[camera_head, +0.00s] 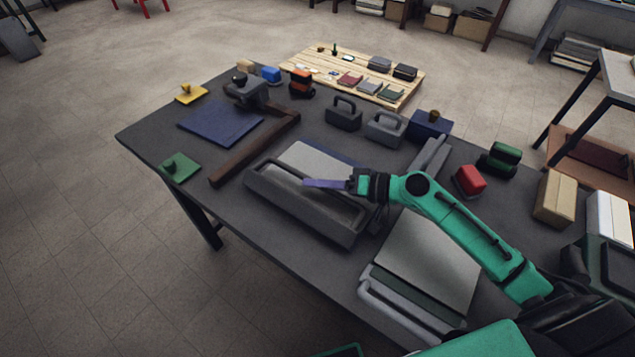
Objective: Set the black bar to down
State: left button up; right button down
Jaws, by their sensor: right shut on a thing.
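My right gripper (350,184) is shut on a flat purple strip (324,184), which sticks out to the left of the jaws. It is over a grey device near the middle of the dark table. A long dark grey bar-like piece (290,206) lies along the device's front, below and left of the gripper. I cannot tell for sure whether this is the black bar. A light grey plate (310,157) lies behind it. My arm hides part of the device's right side. My left gripper is not in view.
A second device with a grey plate (428,256) and a handle bar (395,306) stands nearer me. A blue mat (220,122) and brown wooden square (250,150) lie at left. Grey handled blocks (385,128) stand behind. A red-topped block (468,181) is at right.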

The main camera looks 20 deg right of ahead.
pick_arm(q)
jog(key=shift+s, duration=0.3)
pick_arm(e)
jog(key=shift+a+r, duration=0.1)
dwell(0.4)
